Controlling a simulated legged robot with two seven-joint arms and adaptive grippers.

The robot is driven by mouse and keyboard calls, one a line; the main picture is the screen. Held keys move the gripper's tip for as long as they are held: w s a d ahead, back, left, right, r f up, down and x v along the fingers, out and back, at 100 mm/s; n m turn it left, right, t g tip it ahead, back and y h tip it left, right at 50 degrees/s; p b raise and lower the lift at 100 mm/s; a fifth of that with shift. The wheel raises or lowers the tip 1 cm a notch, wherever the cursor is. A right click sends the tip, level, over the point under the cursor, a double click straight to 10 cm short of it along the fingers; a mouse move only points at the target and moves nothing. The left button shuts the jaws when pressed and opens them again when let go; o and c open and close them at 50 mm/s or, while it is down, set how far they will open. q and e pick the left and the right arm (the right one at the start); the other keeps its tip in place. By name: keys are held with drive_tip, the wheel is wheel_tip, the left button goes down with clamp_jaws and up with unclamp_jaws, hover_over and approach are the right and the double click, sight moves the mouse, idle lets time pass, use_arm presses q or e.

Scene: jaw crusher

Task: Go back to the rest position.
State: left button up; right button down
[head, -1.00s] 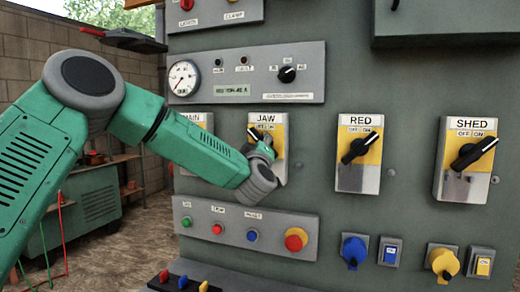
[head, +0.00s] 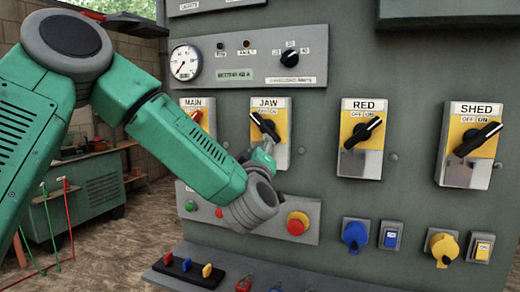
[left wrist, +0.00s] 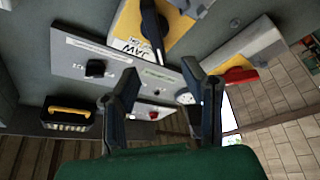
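My left gripper (head: 264,156) is in front of the lower part of the JAW switch plate (head: 282,142). In the left wrist view its two dark fingers (left wrist: 168,88) stand apart with nothing between them. The black JAW handle (head: 264,126) slants up to the left, and it shows beyond the fingers in the wrist view (left wrist: 151,24). Whether a finger touches the plate I cannot tell. The red MAIN handle (head: 197,117) is partly visible above my left arm. The RED handle (head: 362,132) and SHED handle (head: 477,139) slant up to the right. My right gripper is not in view.
The grey panel holds a gauge box (head: 248,57) above and a button strip (head: 303,213) with a red mushroom button (head: 297,223) below. A ledge with small coloured levers (head: 187,266) juts out at the bottom. A green cabinet (head: 90,185) stands at the left.

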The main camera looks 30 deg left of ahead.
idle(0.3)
use_arm(q)
drive_tip(key=s+d+f+m+g+h, duration=0.2)
drive_tip(key=d+f+m+h, duration=0.15)
drive_tip(key=f, duration=0.75)
drive_tip(key=s+d+f+m+g+h, duration=0.2)
drive_tip(key=s+d+f+m+h, duration=0.15)
drive_tip(key=f, duration=0.75)
drive_tip(key=s+d+f+m+g+h, duration=0.2)
drive_tip(key=d+f+m, duration=0.15)
drive_tip(key=f, duration=0.75)
drive_tip(key=s+f+m+g+h, duration=0.25)
drive_tip(key=s+f+g, duration=0.35)
drive_tip(key=s+f, duration=0.75)
drive_tip(key=s+f+m+g, duration=0.1)
drive_tip(key=s+f+g, duration=0.1)
drive_tip(key=s, duration=0.6)
drive_tip(key=s+f+m+g+y, duration=0.1)
drive_tip(key=s+f+m+g, duration=0.1)
drive_tip(key=s, duration=0.7)
wheel_tip(320, 180, down, 2)
drive_tip(key=shift+s+a+g, duration=0.2)
drive_tip(key=shift+g, duration=0.6)
